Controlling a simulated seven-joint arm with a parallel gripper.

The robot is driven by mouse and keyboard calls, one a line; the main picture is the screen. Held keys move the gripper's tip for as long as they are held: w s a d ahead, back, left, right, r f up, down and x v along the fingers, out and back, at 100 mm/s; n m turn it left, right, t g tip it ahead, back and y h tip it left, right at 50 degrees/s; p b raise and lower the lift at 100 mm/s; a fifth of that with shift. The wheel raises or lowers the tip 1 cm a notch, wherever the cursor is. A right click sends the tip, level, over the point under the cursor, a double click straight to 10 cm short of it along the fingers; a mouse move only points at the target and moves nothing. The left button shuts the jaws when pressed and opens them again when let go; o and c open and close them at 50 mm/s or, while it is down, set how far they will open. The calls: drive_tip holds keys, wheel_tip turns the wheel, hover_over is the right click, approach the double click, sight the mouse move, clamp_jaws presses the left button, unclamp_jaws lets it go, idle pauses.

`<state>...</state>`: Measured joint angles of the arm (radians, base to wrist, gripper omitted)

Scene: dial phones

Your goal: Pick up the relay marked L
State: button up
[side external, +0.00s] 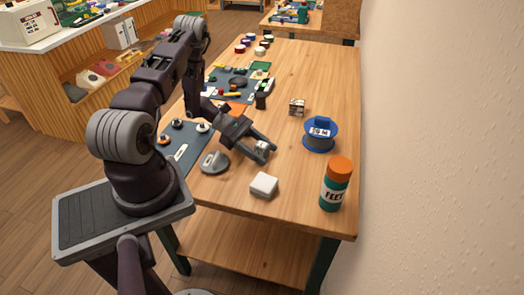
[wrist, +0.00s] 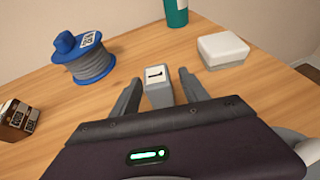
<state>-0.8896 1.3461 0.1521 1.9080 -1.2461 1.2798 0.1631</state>
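The relay (wrist: 159,94) is a small grey block with a white top label bearing a dark mark like an L turned on its side. It stands on the wooden table. My gripper (wrist: 160,90) is open, with one finger on each side of the relay and narrow gaps showing in the wrist view. In the side external view, the relay (side external: 262,146) shows between the fingers of my gripper (side external: 262,151), partly hidden by them. Its lower part is hidden in the wrist view by my gripper body.
A blue-and-grey spool (side external: 320,136), a white box (side external: 264,185), a green bottle with orange cap (side external: 336,184), a grey round-based object (side external: 214,162) and a small patterned block (side external: 297,107) stand around my gripper. A wall (side external: 440,150) borders the table's right side.

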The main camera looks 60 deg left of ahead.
clamp_jaws()
drive_tip(key=shift+r, duration=0.1)
